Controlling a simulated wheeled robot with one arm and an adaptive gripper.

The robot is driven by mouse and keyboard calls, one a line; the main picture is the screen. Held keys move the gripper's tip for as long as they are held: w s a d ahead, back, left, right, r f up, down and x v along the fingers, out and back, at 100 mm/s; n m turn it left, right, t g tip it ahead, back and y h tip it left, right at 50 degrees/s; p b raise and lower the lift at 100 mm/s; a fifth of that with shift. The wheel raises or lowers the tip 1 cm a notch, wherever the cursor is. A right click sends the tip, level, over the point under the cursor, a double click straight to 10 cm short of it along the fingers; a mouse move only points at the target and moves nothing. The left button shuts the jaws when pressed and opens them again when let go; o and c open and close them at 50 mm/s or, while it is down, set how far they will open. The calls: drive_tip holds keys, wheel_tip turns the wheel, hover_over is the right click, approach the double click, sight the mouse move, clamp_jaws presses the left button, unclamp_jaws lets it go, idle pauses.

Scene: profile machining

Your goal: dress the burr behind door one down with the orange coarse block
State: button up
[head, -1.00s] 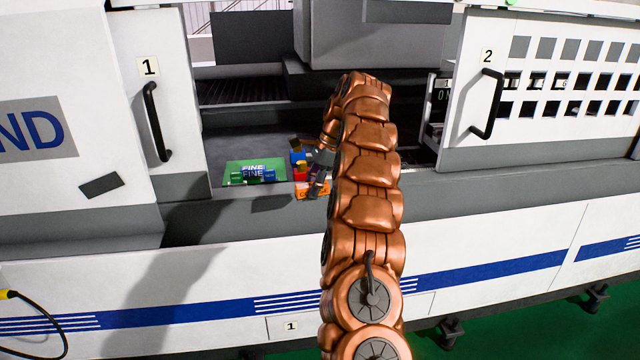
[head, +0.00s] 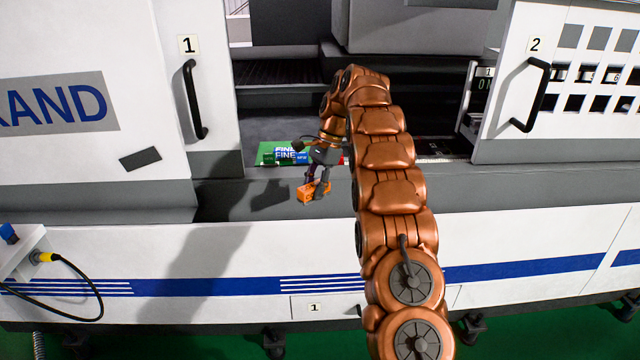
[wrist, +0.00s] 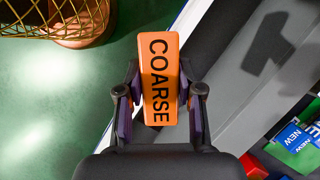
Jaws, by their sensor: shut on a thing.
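The orange block (wrist: 159,75) marked COARSE is between the two fingers of my gripper (wrist: 160,105) in the wrist view. My gripper is shut on its sides. In the head view the orange block (head: 310,191) hangs from my gripper (head: 318,183) in front of the machine's grey front ledge. Door one (head: 190,100), with a "1" label and a black handle, stands at the left of the opening. No burr can be made out in either view.
A green mat (head: 264,158) with blue FINE and NEW items lies behind the ledge. Door two (head: 560,90) stands at the right of the opening. A yellow-ended cable (head: 45,257) hangs at the left. A yellow wire basket (wrist: 75,18) shows in the wrist view.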

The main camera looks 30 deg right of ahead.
sight(298, 191)
drive_tip(key=shift+s+a+f+n+g+h, duration=0.15)
drive_tip(key=shift+a+f+n, duration=0.25)
drive_tip(key=shift+a+n, duration=0.4)
drive_tip(key=shift+w+a+f+n+g+h, duration=0.1)
drive_tip(key=shift+a+f+n+g, duration=0.25)
drive_tip(key=shift+a, duration=0.65)
drive_tip(key=shift+s+a+f+n+g+h, duration=0.1)
drive_tip(key=shift+a+f+n, duration=0.35)
drive_tip(key=shift+a+n, duration=0.4)
drive_tip(key=shift+a+f, duration=0.1)
drive_tip(key=shift+a, duration=0.1)
